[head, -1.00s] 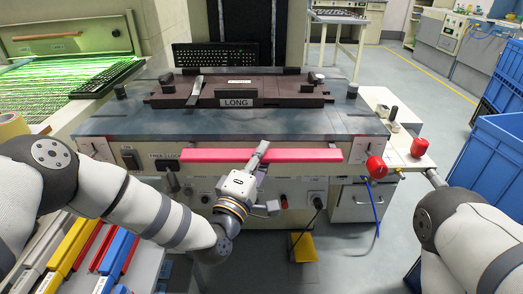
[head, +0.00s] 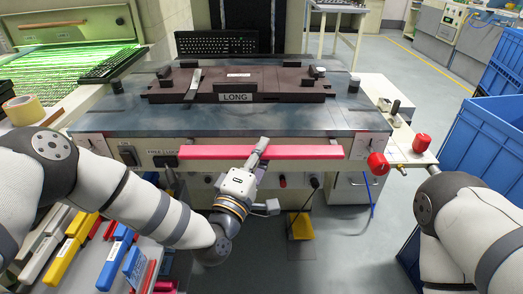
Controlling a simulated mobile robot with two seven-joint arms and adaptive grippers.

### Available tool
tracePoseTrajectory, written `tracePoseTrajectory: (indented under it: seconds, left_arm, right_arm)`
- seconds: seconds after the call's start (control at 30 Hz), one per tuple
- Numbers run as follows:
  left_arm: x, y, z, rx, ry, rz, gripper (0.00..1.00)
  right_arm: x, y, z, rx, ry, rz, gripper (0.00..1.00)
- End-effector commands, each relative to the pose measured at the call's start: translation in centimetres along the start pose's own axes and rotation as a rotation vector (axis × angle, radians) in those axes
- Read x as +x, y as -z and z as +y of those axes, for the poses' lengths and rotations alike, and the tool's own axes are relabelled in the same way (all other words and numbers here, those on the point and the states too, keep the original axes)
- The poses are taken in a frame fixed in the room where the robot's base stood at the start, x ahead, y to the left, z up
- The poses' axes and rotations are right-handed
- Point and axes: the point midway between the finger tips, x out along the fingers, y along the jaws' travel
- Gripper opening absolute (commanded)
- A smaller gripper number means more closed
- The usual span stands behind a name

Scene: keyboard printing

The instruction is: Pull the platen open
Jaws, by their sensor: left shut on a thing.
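The platen (head: 230,113) is a blue-grey flat top on the machine, bearing a dark brown fixture (head: 290,91) with a "LONG" label (head: 236,97). A long red-pink bar handle (head: 310,153) runs along its front edge. My left gripper (head: 260,150) is shut on the red bar near its middle, from the front. Its fingers cover a short piece of the bar. My right arm (head: 450,215) comes in at the right; its gripper is out of view.
Red knobs (head: 378,164) stick out at the front right. Blue crates (head: 490,140) stand at the right.

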Motion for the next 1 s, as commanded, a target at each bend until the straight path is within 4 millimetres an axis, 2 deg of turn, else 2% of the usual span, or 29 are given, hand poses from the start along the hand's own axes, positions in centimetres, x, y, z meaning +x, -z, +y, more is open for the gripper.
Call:
tracePoseTrajectory:
  seconds: [0.03, 0.07, 0.13, 0.47, 0.57, 0.8, 0.9, 1.0]
  left_arm:
    - [-0.2, -0.3, -0.2, -0.005, 0.005, -0.007, 0.0]
    - [-0.2, -0.3, -0.2, -0.005, 0.005, -0.007, 0.17]
    - [-0.2, -0.3, -0.2, -0.004, 0.005, -0.007, 0.33]
    - [-0.5, -0.2, -0.2, -0.003, 0.004, -0.004, 0.33]
    - [-2.1, -0.2, -0.2, -0.003, 0.006, -0.004, 0.33]
    - [-8.6, -0.2, -0.2, -0.004, 0.008, -0.005, 0.33]
    - [-10.6, -0.1, -0.2, -0.004, 0.007, -0.005, 0.33]
    - [-11.8, -0.2, -0.1, -0.004, 0.004, -0.004, 0.33]
  right_arm:
    - [0.0, 0.0, 0.0, 0.0, 0.0, 0.0, 0.4]
    - [0.0, 0.0, 0.0, 0.0, 0.0, 0.0, 0.4]
    - [0.0, 0.0, 0.0, 0.0, 0.0, -0.001, 0.4]
    - [0.0, 0.0, 0.0, 0.0, 0.0, -0.001, 0.4]
    - [0.0, 0.0, 0.0, 0.0, 0.0, -0.001, 0.4]
    - [0.0, 0.0, 0.0, 0.0, 0.0, -0.001, 0.4]
    - [0.0, 0.0, 0.0, 0.0, 0.0, -0.001, 0.4]
    - [0.0, 0.0, 0.0, 0.0, 0.0, -0.001, 0.4]
